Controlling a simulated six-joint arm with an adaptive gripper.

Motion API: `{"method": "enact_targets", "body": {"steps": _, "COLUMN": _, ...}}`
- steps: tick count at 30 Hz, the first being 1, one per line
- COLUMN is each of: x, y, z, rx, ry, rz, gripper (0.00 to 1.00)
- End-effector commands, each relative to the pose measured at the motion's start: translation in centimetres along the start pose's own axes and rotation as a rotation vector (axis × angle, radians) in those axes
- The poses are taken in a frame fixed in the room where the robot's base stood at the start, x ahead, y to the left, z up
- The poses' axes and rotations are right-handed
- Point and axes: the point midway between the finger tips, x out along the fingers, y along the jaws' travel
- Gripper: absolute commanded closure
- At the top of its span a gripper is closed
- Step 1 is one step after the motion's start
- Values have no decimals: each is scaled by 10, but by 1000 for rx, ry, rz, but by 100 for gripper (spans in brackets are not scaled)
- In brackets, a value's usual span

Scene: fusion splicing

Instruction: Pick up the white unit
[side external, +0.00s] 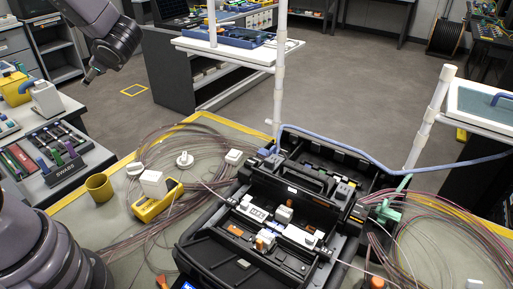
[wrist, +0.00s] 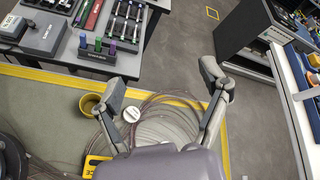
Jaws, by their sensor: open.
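A white block (side external: 153,184) stands at a yellow holder (side external: 158,203) on the mat; it is the most likely white unit, though a smaller white box (side external: 234,157) lies to its right. In the wrist view part of the yellow holder (wrist: 93,164) shows at the bottom, mostly hidden by my gripper body. My gripper (wrist: 162,82) has its two fingers spread wide with nothing between them. In the side view my gripper (side external: 92,73) is high at the upper left, well apart from the white block.
A yellow cup (side external: 99,187) stands left of the holder. White round pieces (side external: 184,159) lie near looped fibre cables (side external: 205,140). The open black splicer case (side external: 205,249) fills the front middle. A tool bench (side external: 60,175) is at left, a white post (side external: 279,70) behind.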

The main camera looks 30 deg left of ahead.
Motion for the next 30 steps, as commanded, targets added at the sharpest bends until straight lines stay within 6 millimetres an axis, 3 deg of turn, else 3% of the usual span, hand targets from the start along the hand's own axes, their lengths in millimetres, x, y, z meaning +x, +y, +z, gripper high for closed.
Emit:
{"method": "enact_targets", "body": {"steps": 4, "x": 17, "y": -33, "z": -79, "rx": 347, "ry": -53, "rz": -288, "gripper": 24}}
{"method": "enact_targets", "body": {"steps": 8, "x": 20, "y": -39, "z": -168, "rx": 623, "ry": -21, "rz": -558, "gripper": 24}}
{"method": "enact_targets", "body": {"steps": 12, "x": 13, "y": -9, "z": -267, "rx": 872, "ry": 88, "rz": -831, "gripper": 24}}
{"method": "enact_targets", "body": {"steps": 15, "x": 6, "y": 25, "z": -320, "rx": 994, "ry": 189, "rz": -981, "gripper": 24}}
{"method": "enact_targets", "body": {"steps": 18, "x": -1, "y": 55, "z": -353, "rx": 1067, "ry": 275, "rz": -1081, "gripper": 24}}
{"method": "enact_targets", "body": {"steps": 22, "x": -5, "y": 75, "z": -373, "rx": 1107, "ry": 336, "rz": -1143, "gripper": 24}}
{"method": "enact_targets", "body": {"steps": 30, "x": 13, "y": 53, "z": -408, "rx": 1109, "ry": 344, "rz": -1152, "gripper": 24}}
